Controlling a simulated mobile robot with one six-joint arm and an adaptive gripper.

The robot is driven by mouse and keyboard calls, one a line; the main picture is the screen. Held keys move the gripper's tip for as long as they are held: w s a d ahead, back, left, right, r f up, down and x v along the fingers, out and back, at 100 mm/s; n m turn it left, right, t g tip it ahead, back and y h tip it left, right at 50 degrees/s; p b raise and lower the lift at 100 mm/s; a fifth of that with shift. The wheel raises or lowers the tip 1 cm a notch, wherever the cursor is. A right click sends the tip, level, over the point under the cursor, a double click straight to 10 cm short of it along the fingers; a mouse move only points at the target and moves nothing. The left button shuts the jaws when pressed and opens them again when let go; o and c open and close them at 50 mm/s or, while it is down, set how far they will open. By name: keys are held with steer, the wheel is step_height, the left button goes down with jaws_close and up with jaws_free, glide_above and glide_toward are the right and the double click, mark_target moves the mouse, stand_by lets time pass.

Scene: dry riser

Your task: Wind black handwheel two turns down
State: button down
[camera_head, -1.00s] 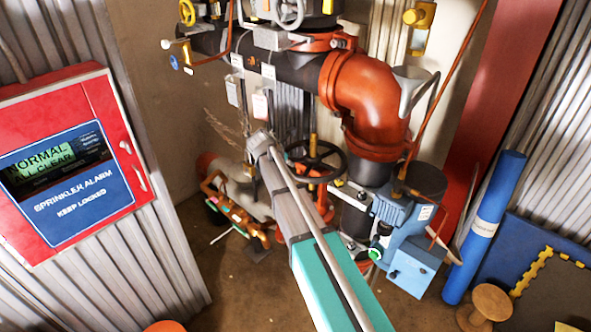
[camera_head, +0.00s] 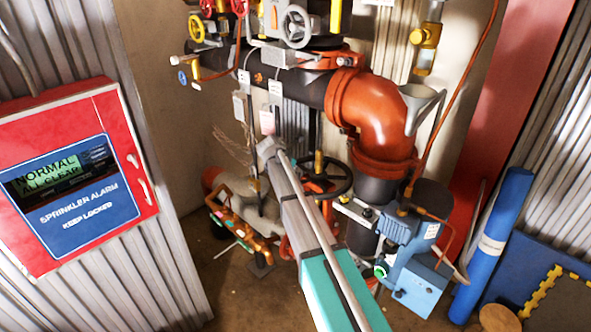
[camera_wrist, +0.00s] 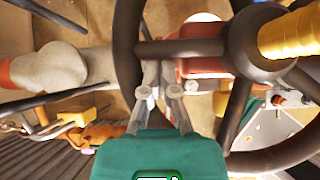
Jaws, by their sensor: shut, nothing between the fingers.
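The black handwheel (camera_head: 347,183) is below the dark horizontal pipe, partly hidden behind my arm in the head view. In the wrist view the handwheel (camera_wrist: 127,50) is large and close, with its thick rim, spokes, round hub and a yellow stem (camera_wrist: 295,35) at the hub. My gripper (camera_wrist: 160,70) is shut and empty. Its fingertips show in the opening between rim and hub, beside a spoke. I cannot tell whether they touch the wheel. In the head view my fingers are hidden.
An orange pipe elbow (camera_head: 378,112) and a blue actuator box (camera_head: 415,280) stand right of the wheel. Orange-brown fittings (camera_head: 232,225) are low at left. A red sprinkler alarm cabinet (camera_head: 75,180) is at the left wall. A blue roll (camera_head: 495,240) leans at right.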

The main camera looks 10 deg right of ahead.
steer(key=shift+s+a+r, duration=0.2)
steer(key=shift+s, duration=0.15)
steer(key=shift+r+p, duration=0.1)
steer(key=shift+p, duration=0.2)
step_height(320, 180, up, 5)
steer(key=p, duration=0.4)
steer(key=shift+p, duration=0.4)
